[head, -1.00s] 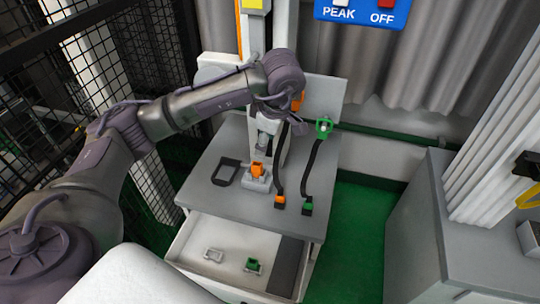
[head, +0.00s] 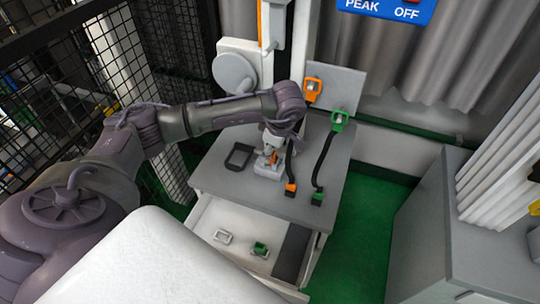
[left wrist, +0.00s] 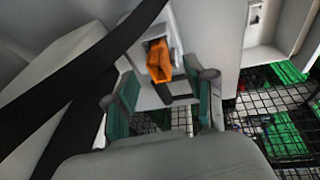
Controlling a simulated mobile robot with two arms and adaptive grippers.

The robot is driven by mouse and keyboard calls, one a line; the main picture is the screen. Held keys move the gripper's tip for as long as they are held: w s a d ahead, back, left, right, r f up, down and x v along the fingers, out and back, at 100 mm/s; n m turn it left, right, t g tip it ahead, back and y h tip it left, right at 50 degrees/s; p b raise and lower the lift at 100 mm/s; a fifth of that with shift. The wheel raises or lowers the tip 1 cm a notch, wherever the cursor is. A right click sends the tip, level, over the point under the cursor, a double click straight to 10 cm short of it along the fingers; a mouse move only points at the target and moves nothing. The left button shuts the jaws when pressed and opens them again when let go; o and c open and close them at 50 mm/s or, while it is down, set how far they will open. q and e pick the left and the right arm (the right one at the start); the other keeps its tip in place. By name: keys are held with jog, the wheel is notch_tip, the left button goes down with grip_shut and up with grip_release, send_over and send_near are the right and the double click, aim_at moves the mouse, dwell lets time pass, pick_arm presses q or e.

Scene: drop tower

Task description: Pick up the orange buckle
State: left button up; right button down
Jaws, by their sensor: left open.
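The orange buckle (head: 272,157) sits in a small pale block (head: 268,169) on the grey table. My left gripper (head: 274,142) is just above it and partly hides it in the head view. In the left wrist view an orange piece, apparently the buckle (left wrist: 159,62), shows between the spread fingers of my left gripper (left wrist: 166,90), just beyond their tips. The gripper is open and empty, and I cannot tell whether it touches the buckle. My right gripper is in neither view.
Dark straps run down to an orange end (head: 290,187) and a green end (head: 317,197) on the grey table (head: 225,188). A dark frame (head: 239,156) lies left of the block. An open drawer (head: 205,238) below holds a green piece (head: 260,249) and a pale piece (head: 222,237).

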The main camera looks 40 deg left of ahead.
pick_arm(q)
jog(key=shift+x, duration=1.05)
jog(key=shift+f, duration=0.15)
jog(key=c, duration=1)
grip_shut()
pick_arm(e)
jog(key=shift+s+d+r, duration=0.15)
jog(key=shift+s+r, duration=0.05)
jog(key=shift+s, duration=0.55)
